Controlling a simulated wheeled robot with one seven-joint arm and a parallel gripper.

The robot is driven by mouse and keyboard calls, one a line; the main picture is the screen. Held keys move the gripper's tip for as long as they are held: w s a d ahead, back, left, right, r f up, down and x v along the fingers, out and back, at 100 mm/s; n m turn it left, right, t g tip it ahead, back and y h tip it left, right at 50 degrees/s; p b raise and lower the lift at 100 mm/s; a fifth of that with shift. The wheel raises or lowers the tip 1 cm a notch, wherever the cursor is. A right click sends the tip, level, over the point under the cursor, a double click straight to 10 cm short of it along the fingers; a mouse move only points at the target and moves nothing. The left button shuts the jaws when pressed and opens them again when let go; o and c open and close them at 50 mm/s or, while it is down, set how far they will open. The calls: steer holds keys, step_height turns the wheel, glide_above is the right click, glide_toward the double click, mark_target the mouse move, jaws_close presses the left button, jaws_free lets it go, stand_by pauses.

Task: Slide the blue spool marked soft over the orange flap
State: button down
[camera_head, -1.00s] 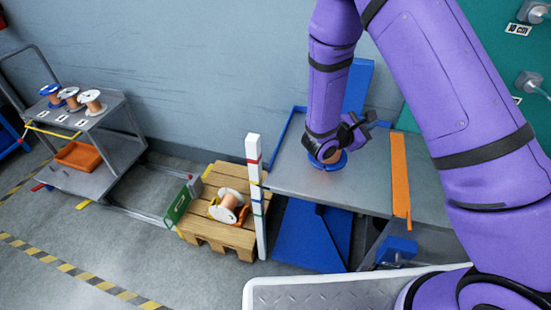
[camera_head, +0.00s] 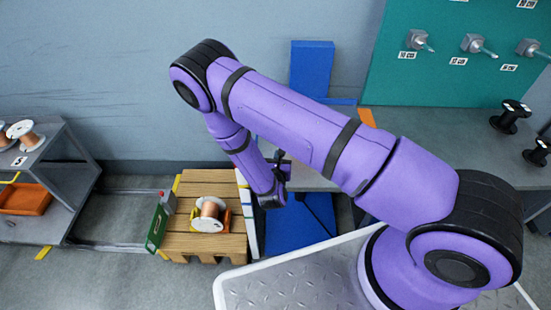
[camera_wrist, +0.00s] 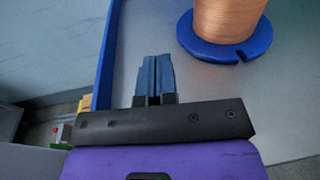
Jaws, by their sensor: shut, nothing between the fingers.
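The blue spool (camera_wrist: 225,50), wound with copper wire, stands on the grey table (camera_wrist: 190,85) in the wrist view. Its blue lower flange has a small notch; its top is cut off, and I can read no marking. My gripper (camera_wrist: 153,70) has its two blue fingers together and empty, to the left of the spool and apart from it. In the head view the wrist end of my arm hangs near the table's left side, and my arm hides the spool. Only a small end of the orange flap (camera_head: 366,117) shows above my arm.
A wooden pallet (camera_head: 188,243) holds a copper spool (camera_head: 209,215) beside a green panel (camera_head: 157,228). A grey cart (camera_head: 62,150) with spools and an orange bin (camera_head: 25,199) stands left. A blue rail (camera_wrist: 106,60) edges the table. Black spools (camera_head: 510,116) stand right.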

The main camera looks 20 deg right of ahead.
steer(key=x, duration=1.5)
steer(key=shift+w+d, duration=0.15)
steer(key=shift+w, duration=0.05)
steer(key=shift+s+d, duration=0.4)
steer(key=shift+d, duration=0.85)
steer(key=shift+s+d, duration=0.4)
steer(key=shift+d, duration=0.85)
steer(key=shift+s+d, duration=0.4)
steer(key=shift+d, duration=0.85)
steer(key=shift+s+d, duration=0.65)
steer(key=shift+d, duration=0.55)
steer(key=shift+s+d, duration=0.6)
steer(key=shift+d, duration=0.6)
steer(key=shift+s+d, duration=0.65)
steer(key=shift+d, duration=0.55)
steer(key=shift+s+d, duration=0.75)
steer(key=shift+d, duration=0.4)
steer(key=shift+s+d, duration=0.7)
steer(key=shift+d, duration=0.5)
steer(key=shift+s+d, duration=0.75)
steer(key=shift+d, duration=0.4)
steer(key=shift+d, duration=0.1)
